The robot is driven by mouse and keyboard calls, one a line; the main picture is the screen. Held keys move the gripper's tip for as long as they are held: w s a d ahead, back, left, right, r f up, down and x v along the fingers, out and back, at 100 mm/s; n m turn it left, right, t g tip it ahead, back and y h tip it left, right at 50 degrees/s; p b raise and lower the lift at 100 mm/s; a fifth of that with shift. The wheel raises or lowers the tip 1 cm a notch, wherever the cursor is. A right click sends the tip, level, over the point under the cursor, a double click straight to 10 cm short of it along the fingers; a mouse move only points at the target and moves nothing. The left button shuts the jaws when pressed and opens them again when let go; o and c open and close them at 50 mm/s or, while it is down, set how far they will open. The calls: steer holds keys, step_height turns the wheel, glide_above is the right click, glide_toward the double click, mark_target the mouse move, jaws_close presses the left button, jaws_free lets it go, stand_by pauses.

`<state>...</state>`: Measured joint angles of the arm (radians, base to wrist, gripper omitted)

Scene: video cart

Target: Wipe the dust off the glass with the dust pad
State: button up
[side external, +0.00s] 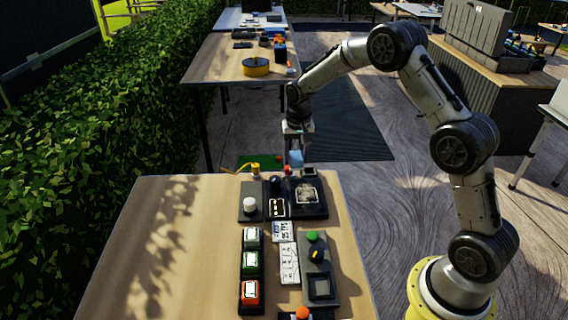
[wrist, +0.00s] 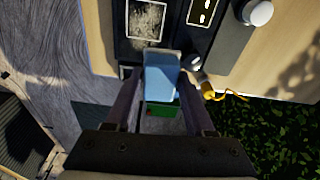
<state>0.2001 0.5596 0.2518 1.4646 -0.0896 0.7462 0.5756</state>
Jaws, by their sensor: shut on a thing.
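The dust pad (wrist: 162,74) is a light blue block held between the two fingers of my gripper (wrist: 160,88). In the side external view the pad (side external: 296,158) hangs below my gripper (side external: 296,146), at the far end of the near table. The glass (side external: 307,194) is a small pane with pale grey dust, set in a dark panel at that end. In the wrist view the dusty glass (wrist: 148,18) lies at the top, just beyond the pad. The pad appears above the panel's edge and apart from the glass.
Beside the glass are a panel with two light switches (side external: 277,207) and a white knob (side external: 250,204). A yellow cable fitting (side external: 255,168) stands at the table's far edge. Several coloured modules (side external: 250,263) line the table. The table's left side is clear.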

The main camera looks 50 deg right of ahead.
mark_target(305, 182)
steer(key=shift+m, duration=0.4)
steer(key=shift+s+d+f, duration=0.15)
steer(key=shift+d+f, duration=0.45)
steer(key=shift+f, duration=0.75)
steer(key=shift+s+d+f, duration=0.1)
steer(key=shift+d+f, duration=0.45)
steer(key=shift+f, duration=0.75)
steer(key=shift+s+d+f, duration=0.15)
steer(key=shift+d+f, duration=0.45)
steer(key=shift+f, duration=0.75)
steer(key=shift+s+a+f, duration=0.15)
steer(key=shift+f, duration=0.25)
steer(key=shift+s+a+f, duration=0.15)
steer(key=shift+f, duration=0.2)
steer(key=shift+c, duration=0.6)
steer(key=shift+s+a, duration=3.45)
steer(key=shift+s, duration=0.05)
steer(key=shift+w+d, duration=3.65)
steer(key=shift+w, duration=0.05)
steer(key=shift+d, duration=0.25)
steer(key=shift+s+a, duration=3.75)
steer(key=shift+s, duration=0.05)
steer(key=shift+w+d, duration=3.7)
steer(key=shift+w+d+r, duration=0.1)
steer(key=shift+w+r, duration=0.05)
step_height(305, 182, up, 8)
